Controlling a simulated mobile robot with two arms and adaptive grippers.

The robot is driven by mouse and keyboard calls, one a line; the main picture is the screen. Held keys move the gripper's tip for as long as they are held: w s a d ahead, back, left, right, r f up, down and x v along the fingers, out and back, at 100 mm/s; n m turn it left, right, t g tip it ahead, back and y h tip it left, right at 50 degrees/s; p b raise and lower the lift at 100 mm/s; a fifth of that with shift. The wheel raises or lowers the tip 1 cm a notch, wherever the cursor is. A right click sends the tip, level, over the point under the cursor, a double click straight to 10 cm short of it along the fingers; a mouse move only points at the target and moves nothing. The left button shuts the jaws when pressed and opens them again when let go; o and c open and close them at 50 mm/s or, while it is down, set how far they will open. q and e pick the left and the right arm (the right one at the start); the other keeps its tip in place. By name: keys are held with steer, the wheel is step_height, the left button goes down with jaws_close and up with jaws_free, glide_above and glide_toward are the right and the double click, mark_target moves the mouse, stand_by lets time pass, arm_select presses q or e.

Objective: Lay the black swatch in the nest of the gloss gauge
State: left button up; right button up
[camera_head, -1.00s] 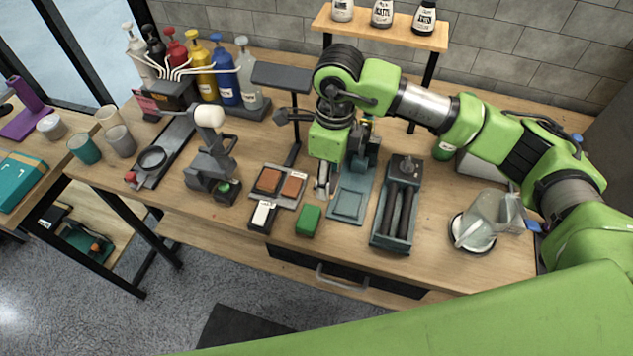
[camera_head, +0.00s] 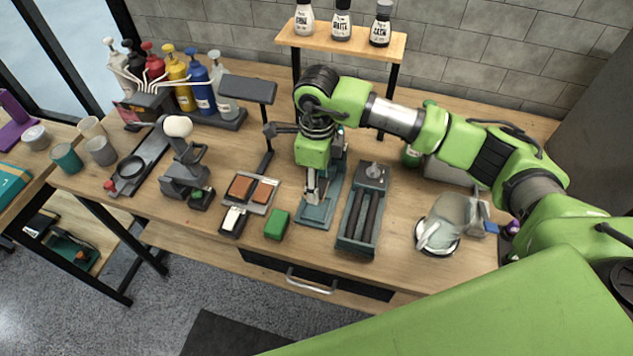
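My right arm reaches in from the right. Its gripper (camera_head: 313,192) points down over a teal device with a flat base plate (camera_head: 316,214), which has a square recess at its front. This may be the gloss gauge, but I cannot read a label. The fingers are small and seen from above, so I cannot tell whether they are open or shut, or hold anything. I cannot make out a black swatch; the gripper may hide it. A tray (camera_head: 262,208) to the left holds two brown-orange squares (camera_head: 251,189). My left gripper is not in view.
A box with dark rollers (camera_head: 361,219) stands close right of the teal device. A green block (camera_head: 277,225) and a white-topped dark block (camera_head: 233,220) lie front left. A grey stand (camera_head: 186,175) is further left, and a glass jar (camera_head: 445,218) is right.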

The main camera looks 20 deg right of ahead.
mark_target(317, 209)
steer(key=shift+f+b, duration=0.6)
steer(key=shift+f, duration=0.3)
step_height(317, 209, down, 3)
steer(key=b, duration=0.3)
steer(key=shift+f, duration=0.15)
steer(key=shift+f+b, duration=0.3)
steer(key=shift+f, duration=0.1)
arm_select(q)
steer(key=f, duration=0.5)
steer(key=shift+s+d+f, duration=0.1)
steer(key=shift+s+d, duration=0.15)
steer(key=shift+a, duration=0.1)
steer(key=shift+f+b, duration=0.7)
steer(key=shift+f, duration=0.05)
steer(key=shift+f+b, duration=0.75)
arm_select(e)
steer(key=shift+f, duration=0.75)
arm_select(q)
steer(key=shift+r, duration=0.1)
arm_select(e)
steer(key=shift+r, duration=0.25)
steer(key=shift+r, duration=0.3)
